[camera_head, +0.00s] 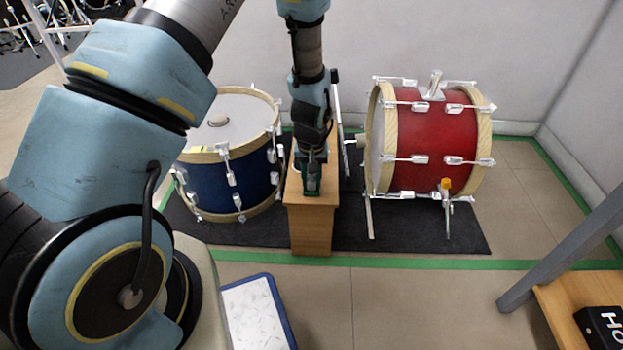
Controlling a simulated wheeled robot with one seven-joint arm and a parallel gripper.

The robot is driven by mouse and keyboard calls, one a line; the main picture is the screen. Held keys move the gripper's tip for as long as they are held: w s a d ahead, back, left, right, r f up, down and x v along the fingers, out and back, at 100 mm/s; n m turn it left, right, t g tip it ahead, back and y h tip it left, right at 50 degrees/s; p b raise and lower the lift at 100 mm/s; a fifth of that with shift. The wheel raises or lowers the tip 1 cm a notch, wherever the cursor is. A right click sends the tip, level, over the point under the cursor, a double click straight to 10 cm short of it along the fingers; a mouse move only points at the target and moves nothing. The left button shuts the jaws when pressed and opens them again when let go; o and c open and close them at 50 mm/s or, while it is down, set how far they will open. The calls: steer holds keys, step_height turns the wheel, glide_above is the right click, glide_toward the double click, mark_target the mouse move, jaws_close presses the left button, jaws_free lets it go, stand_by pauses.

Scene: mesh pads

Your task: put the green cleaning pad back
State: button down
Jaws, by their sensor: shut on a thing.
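My gripper (312,186) points down over the near end of a narrow wooden stand (312,232) between two drums. It is shut on the green cleaning pad (312,172), which shows only as a small dark green patch around the fingers. The fingers and arm hide most of the pad. I cannot tell whether the pad touches the top of the stand.
A blue drum (238,178) stands close on the left with a pale knob-like thing on its top. A red drum (425,145) with metal legs stands on the right. A blue-rimmed tray (281,308) lies in front. Bare floor (400,305) is at front right.

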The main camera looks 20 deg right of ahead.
steer(key=c, duration=1.1)
jaws_free()
steer(key=shift+f, duration=0.15)
steer(key=o, duration=0.5)
